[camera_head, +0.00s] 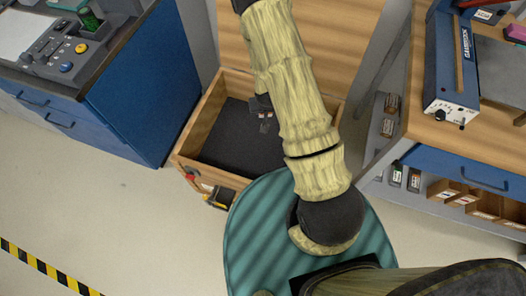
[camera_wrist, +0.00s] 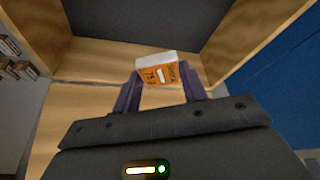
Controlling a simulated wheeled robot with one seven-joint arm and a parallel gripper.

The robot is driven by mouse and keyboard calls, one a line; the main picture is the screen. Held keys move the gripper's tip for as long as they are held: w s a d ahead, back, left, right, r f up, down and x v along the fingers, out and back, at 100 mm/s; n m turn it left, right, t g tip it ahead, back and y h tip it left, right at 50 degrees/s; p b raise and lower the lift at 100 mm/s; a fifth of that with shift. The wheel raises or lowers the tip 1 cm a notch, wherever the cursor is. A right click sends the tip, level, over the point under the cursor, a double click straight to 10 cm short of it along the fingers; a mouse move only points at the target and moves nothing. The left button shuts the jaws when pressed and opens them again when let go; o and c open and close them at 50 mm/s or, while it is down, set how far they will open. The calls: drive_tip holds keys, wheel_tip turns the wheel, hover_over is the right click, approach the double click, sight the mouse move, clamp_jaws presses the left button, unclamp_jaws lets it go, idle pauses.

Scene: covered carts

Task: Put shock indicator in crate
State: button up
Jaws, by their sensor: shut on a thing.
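The shock indicator is a small white and orange labelled block (camera_wrist: 158,72), seen clearly in the wrist view. My gripper (camera_wrist: 160,88) is shut on it, with a dark finger on each side. The crate is an open wooden box with a dark floor, and its left wall (camera_head: 203,112) shows in the head view. My arm hides part of the crate's right side. In the wrist view the dark crate floor (camera_wrist: 150,18) shows beyond the block. I cannot tell how high the block is above it.
A wooden panel (camera_head: 209,40) rises behind the crate. A blue cabinet (camera_head: 135,95) with a control panel stands to the left. A wooden workbench (camera_head: 412,110) with a blue device (camera_head: 450,60) stands to the right.

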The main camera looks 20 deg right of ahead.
wheel_tip(320, 180, down, 23)
drive_tip(key=w+m+h+b, duration=0.1)
drive_tip(key=m+b, duration=0.4)
drive_tip(key=b, duration=1.4)
drive_tip(key=shift+w+a+g+h, duration=0.4)
drive_tip(key=b, duration=0.3)
hover_over(263, 147)
drive_tip(key=s, duration=0.1)
drive_tip(key=f, duration=0.6)
drive_tip(key=shift+s+a, duration=0.1)
drive_tip(key=shift+a, duration=0.25)
drive_tip(key=shift+f, duration=0.1)
drive_tip(key=shift+f+b, duration=0.55)
drive_tip(key=shift+f, duration=1.3)
drive_tip(key=shift+f, duration=0.1)
drive_tip(key=o, duration=0.9)
drive_tip(key=shift+o, duration=0.2)
